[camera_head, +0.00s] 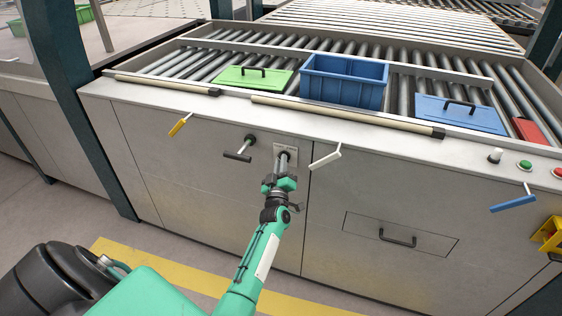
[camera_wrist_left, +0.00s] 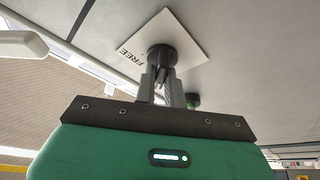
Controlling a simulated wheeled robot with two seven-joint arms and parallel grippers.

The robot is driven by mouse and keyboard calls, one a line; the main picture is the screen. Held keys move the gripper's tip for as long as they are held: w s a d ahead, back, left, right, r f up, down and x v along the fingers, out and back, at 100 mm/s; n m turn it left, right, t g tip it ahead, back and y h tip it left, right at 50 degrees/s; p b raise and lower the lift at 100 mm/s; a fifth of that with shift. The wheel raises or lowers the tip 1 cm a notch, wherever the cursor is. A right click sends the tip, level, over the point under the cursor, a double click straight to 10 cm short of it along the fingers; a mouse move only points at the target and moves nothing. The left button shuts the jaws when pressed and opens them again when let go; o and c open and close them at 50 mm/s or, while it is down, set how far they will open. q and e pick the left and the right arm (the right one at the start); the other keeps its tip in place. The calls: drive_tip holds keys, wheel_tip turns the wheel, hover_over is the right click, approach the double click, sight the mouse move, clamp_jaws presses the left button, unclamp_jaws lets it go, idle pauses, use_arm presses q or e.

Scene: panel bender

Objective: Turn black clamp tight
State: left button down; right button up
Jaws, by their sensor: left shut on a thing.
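The black clamp (camera_wrist_left: 162,56) is a dark round piece on a white square plate (camera_wrist_left: 185,40) on the front of the machine. The plate carries the word FREE; any other lettering is hidden or unreadable. My left gripper (camera_head: 284,160) reaches up to the plate in the head view. In the left wrist view its two grey fingers (camera_wrist_left: 159,80) are shut on the clamp's front part, which they mostly cover. The clamp's exact turn cannot be told. My right gripper is out of view.
A black lever (camera_head: 238,156) sticks out just left of my gripper, a white lever (camera_head: 326,156) just right. A yellow lever (camera_head: 180,125) and a blue lever (camera_head: 513,202) stand farther out. A blue crate (camera_head: 343,90) rests on the rollers above. A drawer handle (camera_head: 397,241) is lower right.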

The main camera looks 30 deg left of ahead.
use_arm(q)
drive_tip(key=shift+n+g, duration=0.3)
drive_tip(key=shift+n, duration=0.6)
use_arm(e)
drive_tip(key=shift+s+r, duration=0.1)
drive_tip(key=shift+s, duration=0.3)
use_arm(q)
drive_tip(key=c, duration=1.5)
unclamp_jaws()
